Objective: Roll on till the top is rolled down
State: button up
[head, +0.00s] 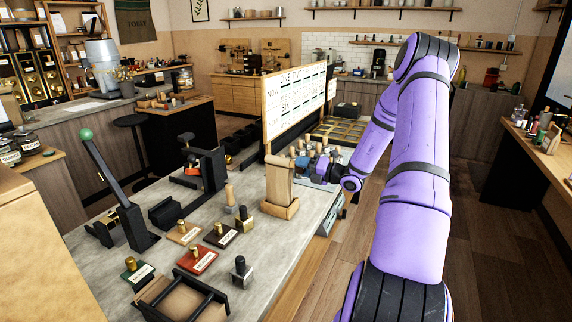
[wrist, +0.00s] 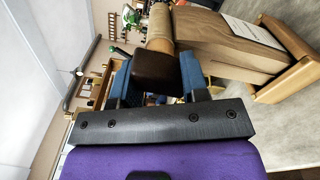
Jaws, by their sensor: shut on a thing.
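A brown paper bag (head: 279,179) stands upright in a wooden holder (head: 280,208) on the grey counter. In the wrist view the bag (wrist: 218,36) appears sideways, with a white label on its face and the wooden holder (wrist: 290,72) at its foot. A tan cylindrical roll (wrist: 160,25) lies along its top edge. My gripper (wrist: 157,62) is at the near end of this roll, its blue fingers shut on a dark brown end piece (wrist: 158,70). The fingertips' exact contact is partly hidden. In the head view, my gripper (head: 311,166) is right beside the bag's top.
A lever press (head: 130,220) is at the left. A lettered board (head: 295,98) stands behind the bag. The floor right of the counter is clear.

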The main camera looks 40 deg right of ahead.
jog(key=o, duration=0.9)
jog(key=shift+f, duration=0.1)
jog(key=shift+o, duration=0.2)
jog(key=shift+s, duration=0.1)
jog(key=shift+v, duration=2.4)
